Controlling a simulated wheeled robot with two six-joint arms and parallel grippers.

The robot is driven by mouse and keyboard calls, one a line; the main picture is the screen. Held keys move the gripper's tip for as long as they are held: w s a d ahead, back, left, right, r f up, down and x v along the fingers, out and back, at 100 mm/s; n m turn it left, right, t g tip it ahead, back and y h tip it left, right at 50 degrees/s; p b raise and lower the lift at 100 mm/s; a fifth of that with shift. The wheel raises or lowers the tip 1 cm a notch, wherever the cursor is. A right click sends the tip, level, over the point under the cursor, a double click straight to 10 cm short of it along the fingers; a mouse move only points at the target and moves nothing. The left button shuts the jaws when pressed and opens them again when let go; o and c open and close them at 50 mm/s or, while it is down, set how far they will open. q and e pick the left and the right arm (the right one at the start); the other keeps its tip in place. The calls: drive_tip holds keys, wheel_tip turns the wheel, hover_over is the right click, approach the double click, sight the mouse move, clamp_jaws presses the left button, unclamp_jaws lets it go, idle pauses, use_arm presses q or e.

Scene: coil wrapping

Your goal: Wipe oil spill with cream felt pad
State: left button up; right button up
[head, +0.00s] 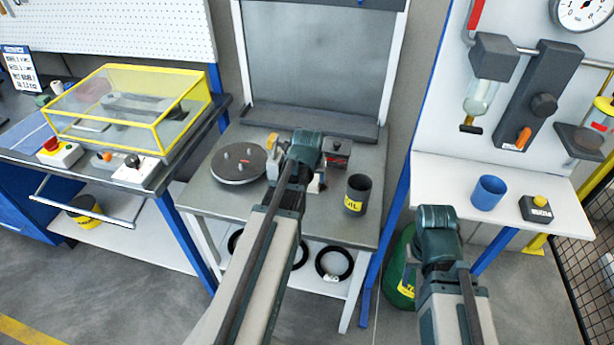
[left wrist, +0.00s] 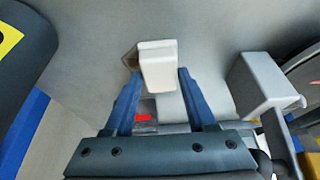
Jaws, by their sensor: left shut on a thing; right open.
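In the left wrist view, the blue fingers of my left gripper (left wrist: 158,95) are shut on a cream felt pad (left wrist: 158,66). The pad is a small pale block held at the fingertips, over the grey tabletop. A small brown patch (left wrist: 130,60), which looks like part of the oil spill, shows at the pad's left edge; the pad hides the rest. I cannot tell whether the pad touches the surface. In the head view my left arm reaches over the middle bench and hides its fingers. My right gripper (head: 437,222) is open, in front of the right-hand shelf, its fingertips hardly visible.
A dark cup with a yellow label (head: 357,193) stands right of my left arm. A round plate with pegs (head: 238,163) lies on the bench (head: 215,200) at left. A blue cup (head: 488,193) and a yellow-button box (head: 537,208) stand on the right shelf. A grey block (left wrist: 262,88) is near the pad.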

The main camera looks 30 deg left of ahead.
use_arm(q)
drive_tip(key=shift+w+d+f, duration=0.1)
drive_tip(key=shift+d, duration=0.8)
drive_tip(key=shift+d, duration=0.1)
drive_tip(key=shift+w+d, duration=0.25)
drive_tip(key=shift+d, duration=0.7)
drive_tip(key=shift+w+d, duration=0.25)
drive_tip(key=shift+d, duration=0.7)
drive_tip(key=shift+r, duration=0.2)
drive_tip(key=shift+s+a+f, duration=0.1)
drive_tip(key=shift+s+a, duration=0.1)
drive_tip(key=shift+a, duration=0.75)
drive_tip(key=shift+s+a+f, duration=0.1)
drive_tip(key=shift+s+a, duration=0.1)
drive_tip(key=shift+a, duration=0.95)
drive_tip(key=shift+a, duration=0.1)
drive_tip(key=shift+s+a+r, duration=0.1)
drive_tip(key=shift+s+a, duration=0.15)
drive_tip(key=shift+a, duration=0.7)
drive_tip(key=shift+s+a, duration=0.2)
drive_tip(key=shift+a, duration=0.7)
